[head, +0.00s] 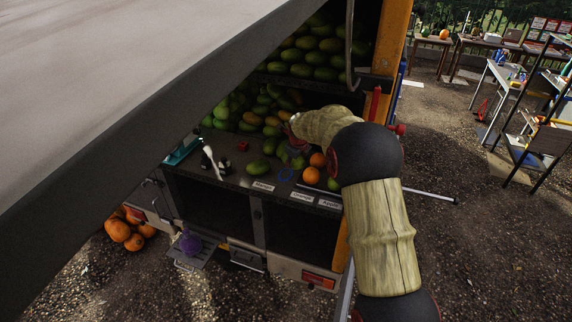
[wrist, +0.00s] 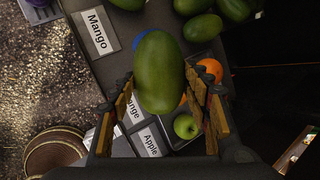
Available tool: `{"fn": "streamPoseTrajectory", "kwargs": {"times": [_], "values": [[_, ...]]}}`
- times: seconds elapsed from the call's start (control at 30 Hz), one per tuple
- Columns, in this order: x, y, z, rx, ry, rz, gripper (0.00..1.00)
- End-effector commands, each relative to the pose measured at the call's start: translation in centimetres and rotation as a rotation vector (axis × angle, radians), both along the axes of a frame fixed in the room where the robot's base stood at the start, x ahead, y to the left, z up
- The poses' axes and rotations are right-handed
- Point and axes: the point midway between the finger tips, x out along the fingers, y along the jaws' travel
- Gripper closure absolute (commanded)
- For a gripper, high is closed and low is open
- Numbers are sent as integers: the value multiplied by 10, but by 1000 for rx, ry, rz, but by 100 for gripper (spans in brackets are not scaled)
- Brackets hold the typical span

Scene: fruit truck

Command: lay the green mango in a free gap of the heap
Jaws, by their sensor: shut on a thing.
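My gripper (wrist: 162,98) is shut on a green mango (wrist: 158,72), with one finger on each side of it. In the wrist view the mango hangs above the truck's counter, near the price labels. In the head view my gripper (head: 294,140) is over the counter, in front of the heap, and its fingers are partly hidden by my arm. The heap of green and yellowish mangoes (head: 256,112) lies at the back of the counter. Several mangoes (wrist: 202,27) show at the top of the wrist view.
Oranges (head: 312,175) and a green apple (wrist: 183,126) sit at the counter's right, with Mango (wrist: 96,31), Orange and Apple labels along the front edge. A black-and-white object (head: 208,160) stands left. An upper shelf of mangoes (head: 318,58) is above the heap. Pumpkins (head: 125,231) lie below.

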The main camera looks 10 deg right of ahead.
Motion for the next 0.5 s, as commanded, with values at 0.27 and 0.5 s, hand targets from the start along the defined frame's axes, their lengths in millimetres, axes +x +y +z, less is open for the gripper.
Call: {"fn": "streamPoseTrajectory", "kwargs": {"times": [0.27, 0.5], "values": [[45, -3, -16, 1, -2, 0, 66], [76, -5, -39, 1, 1, -1, 66]]}}
